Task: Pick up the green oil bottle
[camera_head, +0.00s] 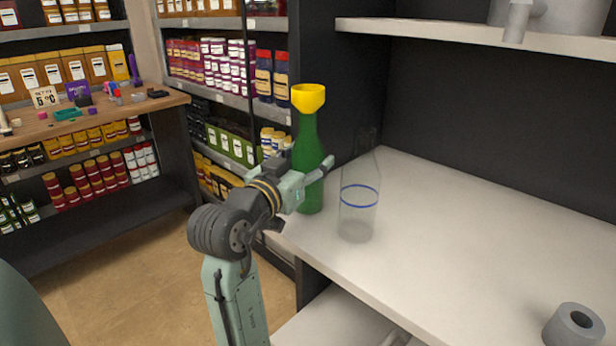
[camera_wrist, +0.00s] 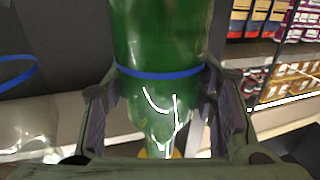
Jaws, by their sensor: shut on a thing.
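The green oil bottle (camera_head: 309,150) stands upright near the left edge of the white counter, with a yellow funnel-shaped top (camera_head: 308,97). My gripper (camera_head: 312,178) is around its body and shut on it. In the wrist view, the green glass (camera_wrist: 158,35) fills the middle, with a blue band around it, and the fingers of my gripper (camera_wrist: 163,115) sit on both sides. Whether its base touches the counter is hard to tell. My gripper hides part of the bottle's lower body in the head view.
A clear bottle with a blue ring (camera_head: 357,215) stands close to the right of the green one. A grey cylinder (camera_head: 574,328) is at the front right of the white counter (camera_head: 470,235). A shelf (camera_head: 450,38) hangs above. The counter's middle is free.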

